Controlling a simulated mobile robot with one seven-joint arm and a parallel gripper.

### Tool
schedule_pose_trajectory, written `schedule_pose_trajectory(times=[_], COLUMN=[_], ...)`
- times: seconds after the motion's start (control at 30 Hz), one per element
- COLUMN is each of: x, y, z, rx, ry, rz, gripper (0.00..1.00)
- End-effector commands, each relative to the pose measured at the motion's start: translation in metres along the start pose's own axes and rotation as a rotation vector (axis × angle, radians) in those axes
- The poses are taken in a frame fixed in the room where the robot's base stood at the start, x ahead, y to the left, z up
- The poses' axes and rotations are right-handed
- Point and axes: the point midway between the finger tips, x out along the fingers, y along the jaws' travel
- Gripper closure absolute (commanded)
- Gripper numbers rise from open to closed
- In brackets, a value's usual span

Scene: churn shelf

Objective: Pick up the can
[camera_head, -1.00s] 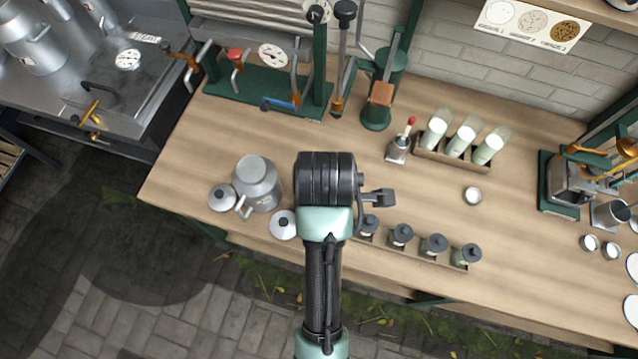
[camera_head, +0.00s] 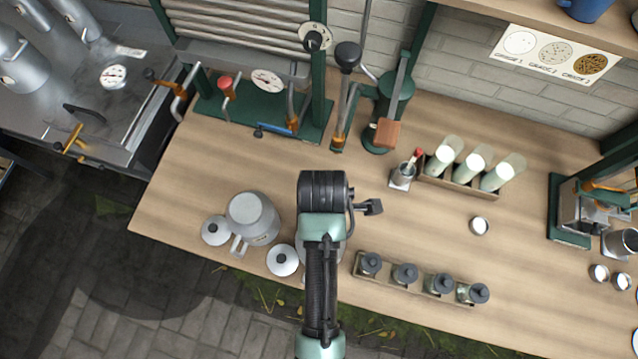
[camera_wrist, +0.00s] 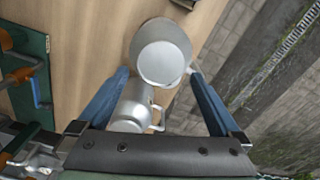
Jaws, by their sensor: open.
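A grey metal can (camera_head: 253,218) with a side handle stands near the front left of the workbench. My gripper (camera_wrist: 158,72) is open in the wrist view, with its two blue fingers apart. A pale grey round can (camera_wrist: 162,58) lies between and just beyond the fingertips there. A second silver vessel (camera_wrist: 134,103) with a handle is close by, partly hidden by the gripper body. I cannot tell for sure which of the two is the can seen in the head view. My arm hides the fingers in the head view.
A rack of dark-lidded jars (camera_head: 405,273) is right of my arm. Green presses with levers (camera_head: 290,115) stand behind.

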Motion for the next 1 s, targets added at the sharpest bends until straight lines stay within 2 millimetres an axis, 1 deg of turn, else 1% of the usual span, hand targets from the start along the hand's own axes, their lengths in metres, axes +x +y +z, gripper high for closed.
schedule_pose_trajectory(times=[0.17,0.4,0.5,0.63,0.83,0.97,1.0], x=[0.009,0.04,0.05,0.056,0.056,0.056,0.056], y=[-0.001,-0.002,-0.002,-0.002,-0.002,-0.002,-0.002], z=[-0.001,-0.004,-0.004,-0.004,-0.004,-0.004,-0.004], rx=[0.0,0.001,0.001,0.0,0.0,0.0,0.0], ry=[0.0,0.0,0.0,0.0,0.0,0.0,0.0], rz=[-0.002,-0.002,-0.001,0.001,0.002,0.001,0.001], gripper=[0.0,0.0,0.0,0.0,0.0,0.23,0.31])
